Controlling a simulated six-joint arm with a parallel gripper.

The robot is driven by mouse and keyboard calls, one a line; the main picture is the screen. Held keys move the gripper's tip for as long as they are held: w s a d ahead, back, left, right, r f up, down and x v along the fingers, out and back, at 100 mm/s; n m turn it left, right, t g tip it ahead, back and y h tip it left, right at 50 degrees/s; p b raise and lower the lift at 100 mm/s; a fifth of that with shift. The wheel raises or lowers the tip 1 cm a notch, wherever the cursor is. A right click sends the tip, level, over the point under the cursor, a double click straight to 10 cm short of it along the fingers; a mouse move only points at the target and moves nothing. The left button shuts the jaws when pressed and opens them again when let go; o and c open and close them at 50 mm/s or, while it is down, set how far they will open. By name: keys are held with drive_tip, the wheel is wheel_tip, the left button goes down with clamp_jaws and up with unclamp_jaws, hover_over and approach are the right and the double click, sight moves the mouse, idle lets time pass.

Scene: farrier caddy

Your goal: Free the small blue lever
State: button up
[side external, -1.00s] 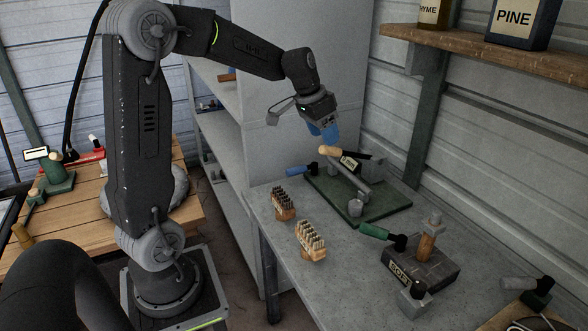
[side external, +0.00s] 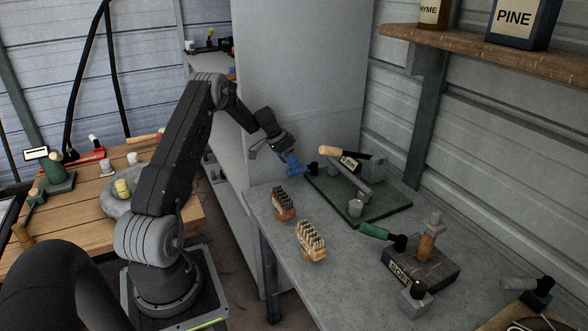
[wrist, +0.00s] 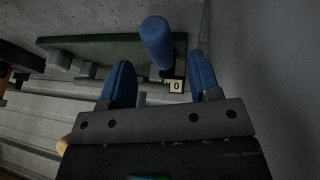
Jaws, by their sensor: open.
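The small blue lever shows in the wrist view as a rounded blue handle (wrist: 157,38), between and ahead of my two blue fingers. In the side view, its black head (side external: 312,168) shows at the left edge of the green plate (side external: 384,213), and its handle is largely hidden by my fingers. My gripper (side external: 292,166) is open, pointing down at the handle end. It also shows in the wrist view (wrist: 160,66), one finger on each side of the handle's line. I cannot tell whether either finger touches the handle.
A cream-handled lever (side external: 328,152) and a grey bar stand on the green plate. Two brushes (side external: 284,204) (side external: 311,242) sit at the bench's near side. A green-handled lever (side external: 376,231) lies by a dark block (side external: 432,262). A tall grey cabinet (side external: 300,80) stands close behind my gripper.

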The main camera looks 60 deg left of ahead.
sight(303, 171)
drive_tip(key=shift+x, duration=1.95)
drive_tip(key=shift+c, duration=0.5)
clamp_jaws()
